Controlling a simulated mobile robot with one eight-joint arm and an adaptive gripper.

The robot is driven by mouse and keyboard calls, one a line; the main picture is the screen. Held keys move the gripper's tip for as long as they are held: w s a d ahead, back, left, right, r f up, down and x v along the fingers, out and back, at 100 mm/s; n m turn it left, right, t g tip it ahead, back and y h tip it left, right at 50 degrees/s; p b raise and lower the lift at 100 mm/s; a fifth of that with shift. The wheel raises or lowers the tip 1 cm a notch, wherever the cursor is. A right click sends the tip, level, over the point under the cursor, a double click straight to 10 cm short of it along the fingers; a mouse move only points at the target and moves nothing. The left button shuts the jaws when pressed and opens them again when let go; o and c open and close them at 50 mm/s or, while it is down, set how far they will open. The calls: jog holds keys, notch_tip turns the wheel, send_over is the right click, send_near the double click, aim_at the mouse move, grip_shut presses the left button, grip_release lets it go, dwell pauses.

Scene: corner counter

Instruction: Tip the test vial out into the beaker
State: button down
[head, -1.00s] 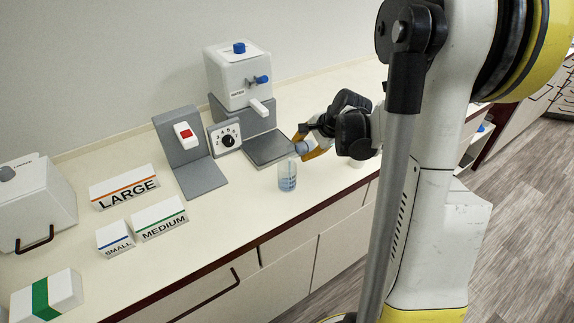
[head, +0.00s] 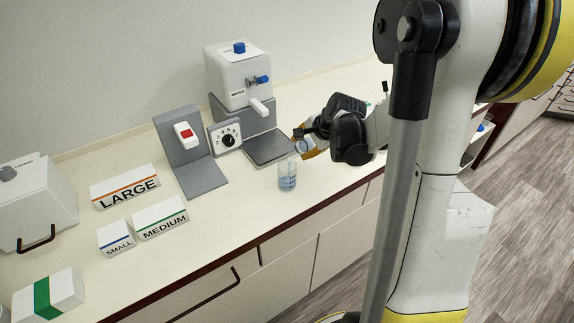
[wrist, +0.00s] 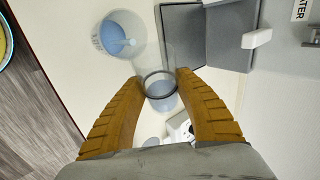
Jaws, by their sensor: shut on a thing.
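The beaker (head: 287,177) stands upright on the counter near its front edge, with blue liquid in it. It also shows in the wrist view (wrist: 122,30), where a pale blue blob shows within it. My gripper (head: 304,143) is shut on the clear test vial (head: 301,147), tilted with its mouth toward the beaker and a little above it. In the wrist view the vial (wrist: 160,88) sits between the two orange fingers of my gripper (wrist: 160,84), with a dark ring and bluish contents. I cannot tell whether liquid is running out.
The white water dispenser (head: 237,75) and its grey plate (head: 268,147) stand behind the beaker. A dial box (head: 226,137) and a red switch on a grey stand (head: 186,132) are to the left. Size signs (head: 127,187) stand further left.

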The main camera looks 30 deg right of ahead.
jog(key=shift+s+a+r+h, duration=0.1)
jog(key=shift+a+r+h, duration=0.35)
jog(key=shift+h, duration=0.15)
dwell(0.7)
jog(key=shift+a+r+n+t+h+b, duration=0.15)
jog(key=shift+r+n+t+h+b, duration=0.25)
jog(key=shift+h, duration=0.3)
dwell(0.6)
jog(key=shift+f, duration=0.1)
